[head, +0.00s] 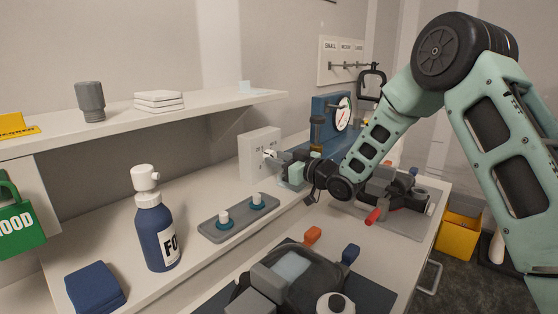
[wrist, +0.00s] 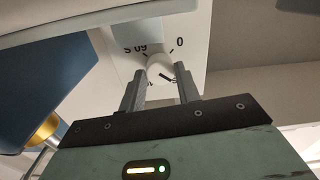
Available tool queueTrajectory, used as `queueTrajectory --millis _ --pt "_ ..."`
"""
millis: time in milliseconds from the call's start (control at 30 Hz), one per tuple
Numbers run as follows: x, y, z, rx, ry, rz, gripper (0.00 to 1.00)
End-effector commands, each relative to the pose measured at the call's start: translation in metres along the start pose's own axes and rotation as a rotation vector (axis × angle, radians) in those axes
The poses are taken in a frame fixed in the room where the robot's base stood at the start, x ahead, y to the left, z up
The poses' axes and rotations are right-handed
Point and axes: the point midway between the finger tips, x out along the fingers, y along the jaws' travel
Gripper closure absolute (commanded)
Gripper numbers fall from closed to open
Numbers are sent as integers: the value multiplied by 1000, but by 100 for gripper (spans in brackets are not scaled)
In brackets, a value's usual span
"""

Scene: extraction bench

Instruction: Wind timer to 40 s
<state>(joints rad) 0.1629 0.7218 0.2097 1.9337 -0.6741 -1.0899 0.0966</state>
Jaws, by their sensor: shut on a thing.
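The timer is a white box (head: 252,153) standing at the back of the bench against the wall. Its face shows in the wrist view (wrist: 197,60) with the marks "60 s" and "0" around a round white knob (wrist: 160,67). The knob carries a dark pointer line directed toward the lower right of the picture. My gripper (wrist: 161,92) is shut on the knob, one grey finger on each side of it. In the head view my gripper (head: 276,156) reaches the timer's front from the right. The lower marks of the dial are partly hidden by the fingers.
A grey tray with two white-topped pieces (head: 238,218) lies in front of the timer. A blue bottle (head: 154,231) stands at left. A blue device with a round gauge (head: 331,117) stands behind my arm. A shelf (head: 200,107) runs above the timer.

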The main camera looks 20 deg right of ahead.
Motion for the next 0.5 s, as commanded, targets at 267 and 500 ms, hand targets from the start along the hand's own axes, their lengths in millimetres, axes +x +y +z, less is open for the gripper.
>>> queueTrajectory --millis 267,500 --pt "0 0 0 0 0 0 46" --pt "-1 0 0 0 0 0 46"
